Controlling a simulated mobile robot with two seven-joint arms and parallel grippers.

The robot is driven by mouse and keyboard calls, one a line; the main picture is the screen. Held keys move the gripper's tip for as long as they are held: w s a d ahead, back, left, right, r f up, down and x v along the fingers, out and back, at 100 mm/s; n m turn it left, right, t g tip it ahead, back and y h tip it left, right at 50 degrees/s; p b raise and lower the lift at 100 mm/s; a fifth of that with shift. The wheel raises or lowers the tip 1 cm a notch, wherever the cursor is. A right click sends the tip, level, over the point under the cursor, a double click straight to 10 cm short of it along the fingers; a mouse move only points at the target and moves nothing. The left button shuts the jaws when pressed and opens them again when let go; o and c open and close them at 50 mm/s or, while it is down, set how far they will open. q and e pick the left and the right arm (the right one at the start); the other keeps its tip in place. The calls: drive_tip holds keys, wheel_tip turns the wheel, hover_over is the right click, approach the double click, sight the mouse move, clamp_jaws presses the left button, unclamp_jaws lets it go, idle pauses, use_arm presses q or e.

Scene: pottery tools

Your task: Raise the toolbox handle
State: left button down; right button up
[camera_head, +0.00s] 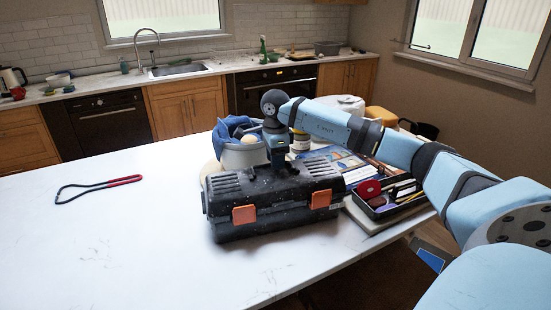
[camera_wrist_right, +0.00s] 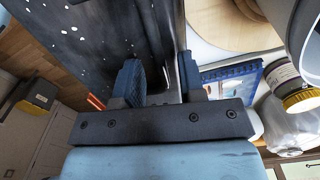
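The black toolbox (camera_head: 270,202) sits closed on the white table, with two orange latches (camera_head: 243,214) on its front. Its handle cannot be made out apart from the dark lid; my right gripper hides part of the lid top. My right gripper (camera_head: 280,166) points down at the middle of the lid, touching it or just above. In the right wrist view its two fingers (camera_wrist_right: 161,78) stand apart, with the dark speckled toolbox (camera_wrist_right: 85,40) beside and beyond them. I cannot see anything clamped between them. My left gripper is not in view.
A looped tool with a red grip (camera_head: 124,181) lies at left on the table (camera_head: 110,235). A white bowl with blue cloth (camera_head: 240,154) stands behind the toolbox. A tray of small tools (camera_head: 390,198) is at right.

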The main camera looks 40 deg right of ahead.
clamp_jaws()
